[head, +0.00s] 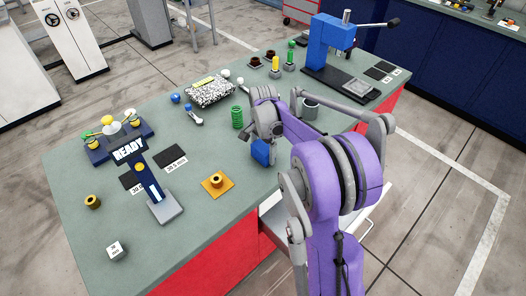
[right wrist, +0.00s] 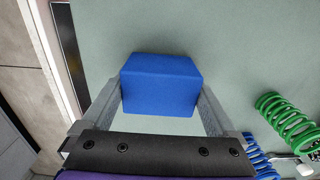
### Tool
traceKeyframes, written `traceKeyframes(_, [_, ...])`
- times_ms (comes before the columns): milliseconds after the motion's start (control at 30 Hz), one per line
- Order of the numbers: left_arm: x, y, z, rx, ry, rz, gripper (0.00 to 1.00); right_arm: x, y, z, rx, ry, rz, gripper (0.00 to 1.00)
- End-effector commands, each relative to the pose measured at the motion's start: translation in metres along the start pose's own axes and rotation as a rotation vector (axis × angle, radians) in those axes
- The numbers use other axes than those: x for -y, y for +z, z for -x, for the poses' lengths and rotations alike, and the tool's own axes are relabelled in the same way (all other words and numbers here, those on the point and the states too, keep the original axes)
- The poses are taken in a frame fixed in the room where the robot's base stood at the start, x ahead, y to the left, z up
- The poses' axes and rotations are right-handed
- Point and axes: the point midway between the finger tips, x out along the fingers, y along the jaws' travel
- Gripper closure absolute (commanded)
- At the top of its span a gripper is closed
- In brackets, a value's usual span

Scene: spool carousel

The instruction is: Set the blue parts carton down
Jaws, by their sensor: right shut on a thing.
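The blue parts carton (head: 261,153) is a small plain blue box near the front edge of the green-grey bench. My right gripper (head: 263,140) reaches down over the bench and is shut on it. In the right wrist view the carton (right wrist: 160,85) sits between the two grey fingers (right wrist: 160,108), one on each side. Its underside is hidden, and I cannot tell whether it touches the bench top (head: 85,235). My left gripper is in neither view.
An orange square with a brass spool (head: 216,181) lies to the left. A grey cup (head: 310,107) and a blue press (head: 331,45) stand to the right. Bench between carton and orange square is clear.

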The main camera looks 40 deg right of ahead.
Motion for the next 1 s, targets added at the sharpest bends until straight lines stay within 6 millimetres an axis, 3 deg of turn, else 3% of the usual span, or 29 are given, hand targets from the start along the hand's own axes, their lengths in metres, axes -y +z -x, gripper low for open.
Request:
traceKeyframes(400, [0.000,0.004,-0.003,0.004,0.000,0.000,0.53,0.000,0.000,-0.007,0.000,0.001,0.000,0.77])
traceKeyframes(433, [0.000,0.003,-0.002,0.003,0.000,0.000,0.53,0.000,0.000,-0.006,0.000,0.000,0.000,0.01])
traceKeyframes(767, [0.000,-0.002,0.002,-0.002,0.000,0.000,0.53,0.001,0.000,0.001,0.000,-0.002,0.000,0.00])
traceKeyframes(1000, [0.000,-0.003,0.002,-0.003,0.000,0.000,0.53,0.000,0.000,0.040,0.000,-0.001,-0.001,0.00])
